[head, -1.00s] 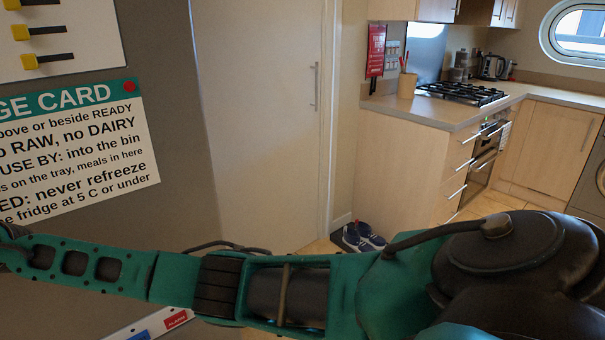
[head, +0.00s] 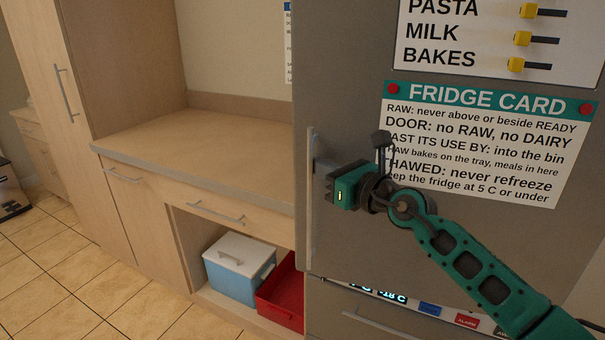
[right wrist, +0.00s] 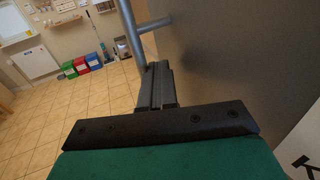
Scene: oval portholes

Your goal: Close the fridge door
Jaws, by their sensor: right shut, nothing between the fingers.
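The fridge door (head: 345,110) is a grey panel bearing a white and green fridge card (head: 480,140). Its upright bar handle (head: 310,215) is along the left edge. The door looks shut or nearly shut; I cannot tell whether a small gap remains. My right gripper (head: 331,185) is shut and empty, just right of the handle and close to the door face. In the right wrist view the closed fingers (right wrist: 156,85) point along the grey door (right wrist: 235,50), close beside the handle (right wrist: 131,35). Whether they touch is unclear. My left gripper is out of view.
A wooden counter (head: 200,140) adjoins the fridge on the left. A blue and white cool box (head: 238,265) and a red crate (head: 283,295) sit in the opening below it. A drawer handle (head: 380,325) shows under the fridge's display strip. Tiled floor at left is clear.

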